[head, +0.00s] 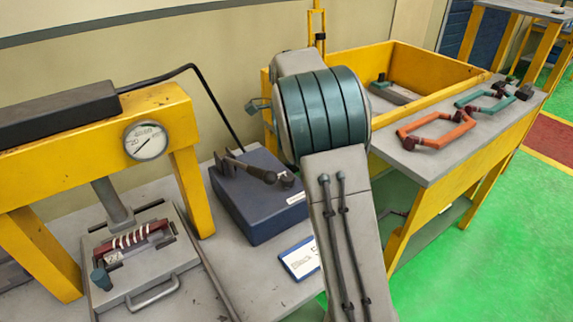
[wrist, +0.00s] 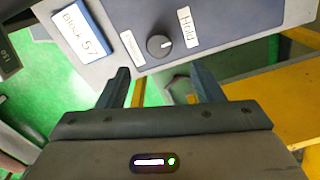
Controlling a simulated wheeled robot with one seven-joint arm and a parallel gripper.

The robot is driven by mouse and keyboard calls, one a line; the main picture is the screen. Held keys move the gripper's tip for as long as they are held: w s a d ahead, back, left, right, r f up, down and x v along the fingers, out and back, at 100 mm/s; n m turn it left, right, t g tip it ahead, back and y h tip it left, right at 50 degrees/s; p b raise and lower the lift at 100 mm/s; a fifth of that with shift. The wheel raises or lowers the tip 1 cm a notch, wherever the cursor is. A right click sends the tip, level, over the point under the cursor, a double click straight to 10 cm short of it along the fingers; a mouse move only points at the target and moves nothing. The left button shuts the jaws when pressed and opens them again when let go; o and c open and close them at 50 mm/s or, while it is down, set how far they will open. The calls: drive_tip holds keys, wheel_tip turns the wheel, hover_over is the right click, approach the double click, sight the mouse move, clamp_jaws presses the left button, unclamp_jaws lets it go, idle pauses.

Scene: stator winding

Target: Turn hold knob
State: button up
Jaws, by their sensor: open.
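In the wrist view, the hold knob (wrist: 159,46) is a round black knob with a light pointer mark, on a dark blue panel. A white label reading "Hold" (wrist: 186,27) is to its right, and a second small label (wrist: 132,47) is to its left. My gripper (wrist: 160,72) is open and empty, its two dark fingers apart, with the knob seen between and beyond the tips, not touched. In the head view, the dark blue box (head: 262,222) stands on the grey bench; my arm partly covers that area and hides my gripper.
A lever with a dark handle (head: 250,170) is on top of the box. A card (head: 300,259) lies beside it. The yellow press (head: 185,150) with a gauge stands left. A yellow-framed table (head: 440,165) with orange and green handled parts is right.

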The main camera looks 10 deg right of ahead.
drive_tip(key=shift+r, duration=2.15)
drive_tip(key=s+d+r+n+t, duration=0.15)
drive_tip(key=s+n, duration=0.65)
drive_tip(key=s, duration=0.9)
drive_tip(key=s+f+n, duration=0.2)
drive_tip(key=s+n, duration=0.2)
drive_tip(key=s, duration=0.3)
drive_tip(key=s+a+f+n+t, duration=0.1)
drive_tip(key=s+n, duration=0.3)
drive_tip(key=s, duration=0.4)
drive_tip(key=shift+f+n, duration=0.3)
drive_tip(key=shift+f, duration=0.5)
